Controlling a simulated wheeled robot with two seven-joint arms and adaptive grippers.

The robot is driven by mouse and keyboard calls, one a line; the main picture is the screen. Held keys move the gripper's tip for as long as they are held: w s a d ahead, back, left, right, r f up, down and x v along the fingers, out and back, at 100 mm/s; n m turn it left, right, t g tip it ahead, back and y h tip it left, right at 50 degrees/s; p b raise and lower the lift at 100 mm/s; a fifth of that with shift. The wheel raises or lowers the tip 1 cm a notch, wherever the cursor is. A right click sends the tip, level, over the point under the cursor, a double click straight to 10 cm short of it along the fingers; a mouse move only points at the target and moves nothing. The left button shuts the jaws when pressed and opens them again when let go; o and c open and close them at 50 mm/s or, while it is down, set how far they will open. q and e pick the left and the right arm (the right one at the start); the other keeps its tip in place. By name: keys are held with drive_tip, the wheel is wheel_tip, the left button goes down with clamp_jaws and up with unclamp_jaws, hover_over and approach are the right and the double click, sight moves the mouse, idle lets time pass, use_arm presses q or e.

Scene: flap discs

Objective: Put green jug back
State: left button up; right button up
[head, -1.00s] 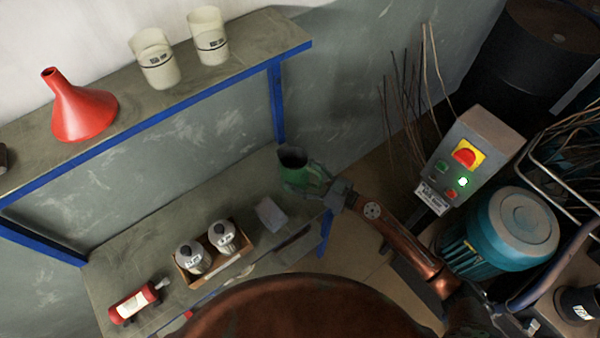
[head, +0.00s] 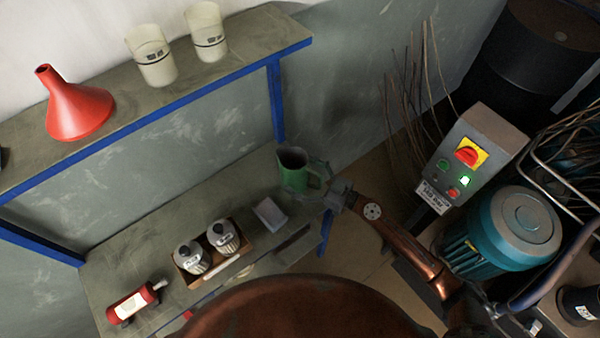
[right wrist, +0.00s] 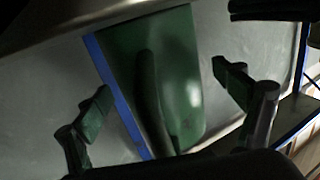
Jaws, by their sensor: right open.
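The green jug (head: 292,176) stands upright on the right end of the lower shelf (head: 225,205), with its dark opening upward and its handle toward my right arm. My right gripper (head: 322,180) is at the handle side of the jug. In the right wrist view the green jug (right wrist: 190,85) and its handle fill the middle, between the two spread fingers of my right gripper (right wrist: 165,90). The fingers stand apart from the jug on both sides. My left gripper is not in view.
A grey block (head: 270,213) and a box with two bottles (head: 207,250) stand left of the jug. A red bottle (head: 132,302) lies farther left. The upper shelf (head: 200,95) holds a red funnel and two cream containers. A control box (head: 470,155) and teal motor (head: 513,228) stand right.

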drive_tip(key=shift+s+d+f, duration=0.1)
drive_tip(key=shift+d+f, duration=0.05)
drive_tip(key=v, duration=1.1)
drive_tip(key=shift+d, duration=0.35)
